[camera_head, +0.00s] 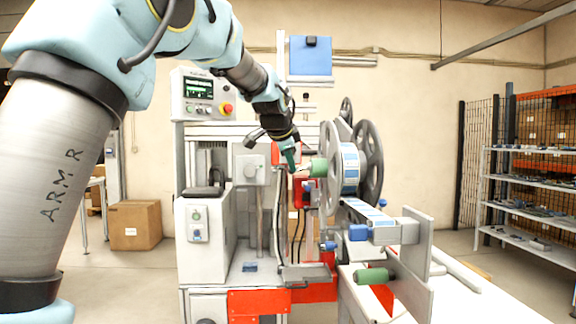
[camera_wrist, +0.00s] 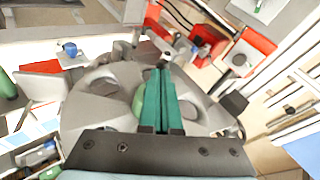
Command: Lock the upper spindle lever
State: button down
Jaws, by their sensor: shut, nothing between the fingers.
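The upper spindle has a green hub (camera_head: 318,168) on the left face of a large grey reel (camera_head: 366,165). A small pale piece, which may be the lever, shows between the hub and my fingertips; its position is too small to tell. My gripper (camera_head: 292,164) is just left of the hub, pointing down, its green fingers together and empty. In the wrist view my gripper (camera_wrist: 161,74) reaches across the grey reel (camera_wrist: 90,110). The green hub (camera_wrist: 138,103) is partly hidden behind the fingers there. I cannot tell whether the fingertips touch anything.
A red bracket (camera_head: 301,192) stands just below my fingertips. A lower green roller (camera_head: 371,276) and a blue block (camera_head: 358,232) sit below the reel. The control box (camera_head: 200,95) with a red button is at upper left. Shelves (camera_head: 530,185) stand far right.

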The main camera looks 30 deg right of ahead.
notch_tip(320, 180, down, 2)
jog(key=h+b, duration=0.1)
jog(key=b, duration=0.2)
jog(key=n+h+b, duration=0.1)
jog(key=b, duration=0.2)
jog(key=shift+w+a+f+g, duration=0.15)
jog(key=shift+f+g, duration=0.1)
jog(key=shift+g, duration=0.05)
jog(key=s+a+n+h+b, duration=0.4)
jog(key=a+h+b, duration=0.2)
jog(key=b, duration=2)
jog(key=a, duration=0.2)
jog(key=shift+s+a+f+g, duration=0.2)
jog(key=shift+a+g, duration=0.1)
jog(key=shift+a, duration=0.1)
jog(key=shift+s, duration=0.1)
